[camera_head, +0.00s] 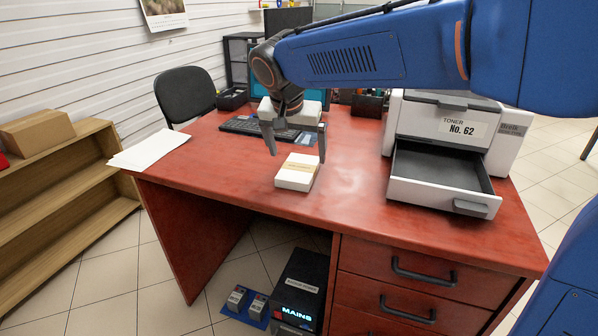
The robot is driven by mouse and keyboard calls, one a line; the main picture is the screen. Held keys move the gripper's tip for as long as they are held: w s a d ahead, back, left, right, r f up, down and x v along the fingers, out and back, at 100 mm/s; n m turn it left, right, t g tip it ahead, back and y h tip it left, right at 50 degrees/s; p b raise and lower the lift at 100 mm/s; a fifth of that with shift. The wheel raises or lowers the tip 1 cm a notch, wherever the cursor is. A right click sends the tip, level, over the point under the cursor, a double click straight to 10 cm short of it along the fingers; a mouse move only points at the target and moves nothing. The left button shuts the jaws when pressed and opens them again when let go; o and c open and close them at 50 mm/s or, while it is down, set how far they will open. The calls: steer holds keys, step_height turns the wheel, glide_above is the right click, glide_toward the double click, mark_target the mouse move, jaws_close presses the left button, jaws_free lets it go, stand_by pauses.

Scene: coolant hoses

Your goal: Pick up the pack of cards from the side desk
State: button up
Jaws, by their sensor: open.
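The pack of cards seems to be the small white box with a tan band (297,173), lying flat on the red desk (240,180) near its front edge. Its label is too small to read. My gripper (297,153) points down just above and behind the box. Its two fingers are apart, one to the upper left of the box and one at its upper right. Nothing is between the fingers that I can make out. Whether a finger touches the box cannot be told.
A printer (446,150) with its tray pulled out stands at the right of the desk. White paper (150,150) lies at the left edge. A keyboard (250,127) is behind my gripper. A black chair (186,95) stands behind the desk, a wooden shelf (50,190) at left.

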mark_target(299, 167)
steer(key=shift+x, duration=2.8)
steer(key=shift+s+a, duration=0.1)
steer(key=shift+s, duration=0.05)
steer(key=shift+c, duration=0.7)
steer(key=c, duration=1.2)
